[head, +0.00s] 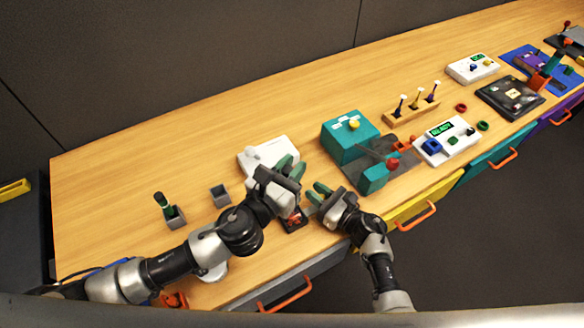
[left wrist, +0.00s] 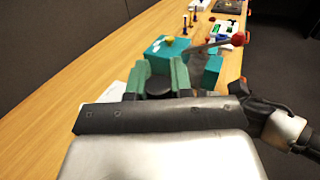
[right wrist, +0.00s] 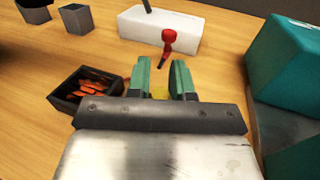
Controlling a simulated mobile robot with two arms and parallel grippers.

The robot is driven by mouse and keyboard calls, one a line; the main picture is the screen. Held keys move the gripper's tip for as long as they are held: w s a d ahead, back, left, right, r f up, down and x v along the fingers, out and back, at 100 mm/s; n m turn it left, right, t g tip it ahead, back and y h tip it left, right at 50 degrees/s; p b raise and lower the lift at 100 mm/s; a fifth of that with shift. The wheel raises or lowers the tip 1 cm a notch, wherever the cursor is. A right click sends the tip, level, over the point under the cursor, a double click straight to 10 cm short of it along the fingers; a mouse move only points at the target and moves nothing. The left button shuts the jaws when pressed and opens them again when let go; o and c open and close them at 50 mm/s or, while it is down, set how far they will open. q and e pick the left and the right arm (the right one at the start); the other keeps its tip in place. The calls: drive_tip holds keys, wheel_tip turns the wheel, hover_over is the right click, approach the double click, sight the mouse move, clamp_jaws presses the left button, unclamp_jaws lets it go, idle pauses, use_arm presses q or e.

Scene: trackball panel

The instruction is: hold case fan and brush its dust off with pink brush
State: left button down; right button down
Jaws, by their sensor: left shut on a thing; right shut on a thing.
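My right gripper (head: 318,195) is close by, lower and to the right, and shut. In the right wrist view a small yellow thing (right wrist: 160,93) shows between its fingers, mostly hidden. A red thing with a thin dark tip (right wrist: 168,44) shows beyond those fingers. I cannot make out a pink brush or any dust.
A white box (head: 258,156) stands behind the grippers. A dark tray with red-orange pieces (right wrist: 86,90) is below them. A teal machine (head: 340,140) with a red-knobbed lever stands to the right. Grey cups (head: 220,194) are to the left. The back of the table is clear.

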drive_tip(key=c, duration=0.9)
unclamp_jaws()
drive_tip(key=v, duration=1.2)
drive_tip(key=o, duration=0.3)
